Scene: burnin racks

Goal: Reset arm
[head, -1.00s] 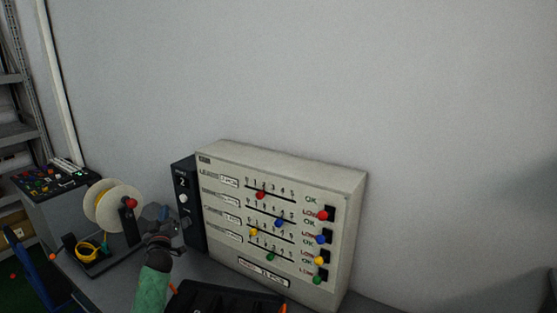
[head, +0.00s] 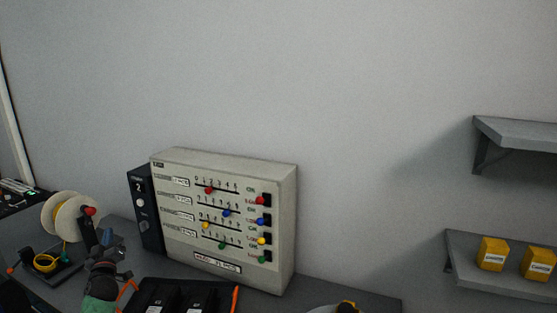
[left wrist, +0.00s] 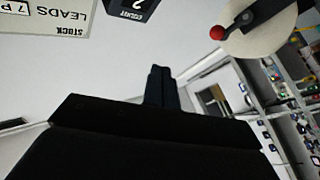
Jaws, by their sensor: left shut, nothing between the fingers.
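My left gripper (head: 108,240) is at the lower left of the head view, with my green-sleeved forearm below it. It is shut and empty, in front of the reel and left of the grey panel. In the left wrist view its dark fingers (left wrist: 160,78) are together, with nothing visible between them. The panel (head: 225,275) stands on the bench and carries rows of sliders with red, blue, yellow and green knobs, and matching coloured levers on its right side. My right gripper is not seen.
A dark dial unit (head: 143,215) stands left of the panel. A cream reel (head: 62,215) with a red knob stands farther left. A black tray (head: 150,291) lies in front. Yellow boxes (head: 492,254) sit on the lower wall shelf (head: 480,283) at right; an upper shelf (head: 520,133) is above.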

